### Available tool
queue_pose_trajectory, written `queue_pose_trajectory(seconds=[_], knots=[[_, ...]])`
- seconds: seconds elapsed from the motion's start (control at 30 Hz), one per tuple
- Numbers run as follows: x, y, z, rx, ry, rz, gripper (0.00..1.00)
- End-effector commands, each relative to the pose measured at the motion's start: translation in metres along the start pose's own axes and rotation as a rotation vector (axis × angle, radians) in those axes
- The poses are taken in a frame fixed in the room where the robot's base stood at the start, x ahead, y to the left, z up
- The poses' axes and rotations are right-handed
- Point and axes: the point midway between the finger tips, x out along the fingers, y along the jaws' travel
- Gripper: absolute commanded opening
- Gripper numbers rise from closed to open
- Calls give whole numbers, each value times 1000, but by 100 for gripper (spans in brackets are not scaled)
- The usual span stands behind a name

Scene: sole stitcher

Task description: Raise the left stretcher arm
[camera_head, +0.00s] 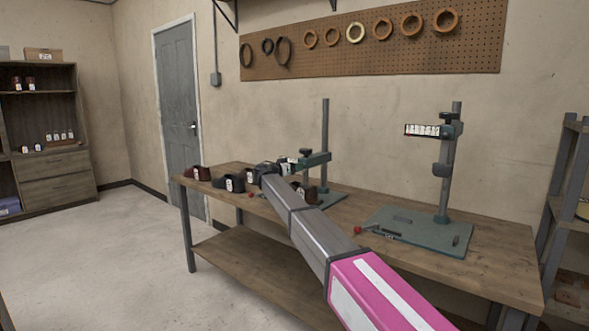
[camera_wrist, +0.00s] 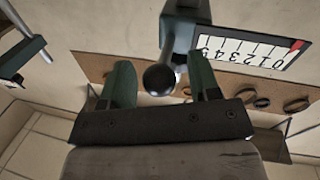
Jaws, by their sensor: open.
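The left stretcher stand has an upright grey post (camera_head: 325,120) on the bench, with a green stretcher arm (camera_head: 318,159) low on it. My gripper (camera_head: 286,163) is at the left end of this arm, partly hidden by my own wrist. In the wrist view, my gripper (camera_wrist: 160,68) has its two green fingers apart. A dark round knob (camera_wrist: 159,79) shows between them, nearer the right finger; I cannot tell if they touch. A white scale (camera_wrist: 250,53) with a red mark at one end appears upside down beside it.
The right stand (camera_head: 445,160) rises from a green base plate, its scale high on the post. Dark leather pieces (camera_head: 230,183) lie at the bench's (camera_head: 500,262) left end. A pegboard (camera_head: 300,62) with several rings hangs behind. Open floor lies left.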

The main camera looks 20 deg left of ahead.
Motion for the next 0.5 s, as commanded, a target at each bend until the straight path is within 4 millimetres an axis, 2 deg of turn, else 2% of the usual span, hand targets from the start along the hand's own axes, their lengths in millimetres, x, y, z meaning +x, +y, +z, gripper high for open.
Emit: queue_pose_trajectory(seconds=[0.13,0.17,0.3,0.33,0.5], knots=[[0,0,0,0,0,0,56],[0,0,0,0,0,0,53],[0,0,0,0,0,0,7],[0,0,0,0,0,0,0],[0,0,-2,0,0,0,0]])
